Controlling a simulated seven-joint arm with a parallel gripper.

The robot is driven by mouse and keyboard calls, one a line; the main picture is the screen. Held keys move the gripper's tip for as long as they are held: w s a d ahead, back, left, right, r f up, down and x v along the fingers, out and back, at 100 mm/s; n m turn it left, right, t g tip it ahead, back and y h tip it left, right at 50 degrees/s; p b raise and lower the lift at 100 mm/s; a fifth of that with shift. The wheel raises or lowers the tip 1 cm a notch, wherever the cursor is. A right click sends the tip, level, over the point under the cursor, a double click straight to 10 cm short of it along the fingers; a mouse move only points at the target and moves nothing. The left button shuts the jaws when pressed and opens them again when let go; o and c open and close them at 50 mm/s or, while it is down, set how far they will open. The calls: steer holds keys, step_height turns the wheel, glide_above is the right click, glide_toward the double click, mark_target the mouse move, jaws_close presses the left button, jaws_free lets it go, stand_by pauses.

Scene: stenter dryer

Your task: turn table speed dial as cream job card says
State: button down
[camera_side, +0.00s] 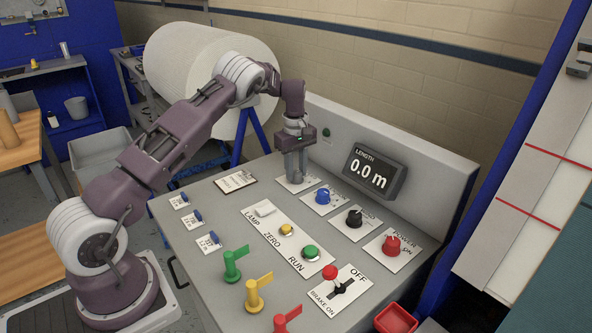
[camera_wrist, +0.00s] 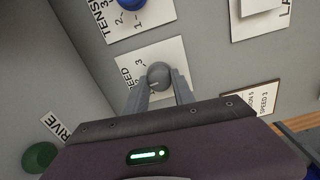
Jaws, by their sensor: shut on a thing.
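The grey table speed dial (camera_wrist: 160,72) sits on a white plate (camera_wrist: 131,66) marked "EED" with numbers, of which a 3 is readable. My gripper (camera_wrist: 160,88) has one finger on each side of the dial and is shut on it. In the side view my gripper (camera_side: 296,177) points down at the panel's back row and hides most of the dial. Which number the dial points to is not clear. The job card (camera_wrist: 252,102) lies on a clipboard to the right in the wrist view; its readable part says "ION 5" and "SPEED 2". It also shows in the side view (camera_side: 236,181).
A blue dial (camera_side: 323,196), a black dial (camera_side: 354,218) and a red power dial (camera_side: 391,244) stand in a row beside my gripper. The length display (camera_side: 374,172) reads 0.0 m. Lamp, zero and run controls and colored levers are nearer the front.

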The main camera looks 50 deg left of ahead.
steer(key=m, duration=0.5)
steer(key=shift+w+r+m, duration=0.1)
steer(key=shift+m, duration=0.2)
steer(key=m, duration=0.4)
steer(key=shift+m, duration=0.7)
steer(key=c, duration=1.1)
jaws_free()
steer(key=shift+o, duration=0.2)
